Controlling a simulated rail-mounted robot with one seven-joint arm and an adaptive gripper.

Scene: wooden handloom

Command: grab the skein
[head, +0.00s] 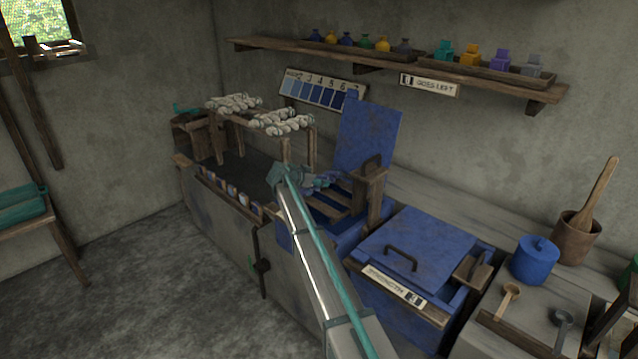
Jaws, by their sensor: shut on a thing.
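My arm reaches in from the bottom, and my gripper (309,181) is over the blue-stained vat with the raised lid. It is shut on a small blue-grey bundle, which looks like a skein (322,180). The fingers are small and partly hidden by my wrist, so the exact hold is unclear. Several pale skeins (233,102) lie on the wooden rack to the left, and more pale skeins (281,122) lie at its right end, apart from my gripper.
The raised blue lid (368,135) stands behind my gripper. A closed blue vat (410,245) is to the right, with a blue pot (535,260) beyond it. A shelf (400,68) with coloured jars runs along the wall. The floor at left is clear.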

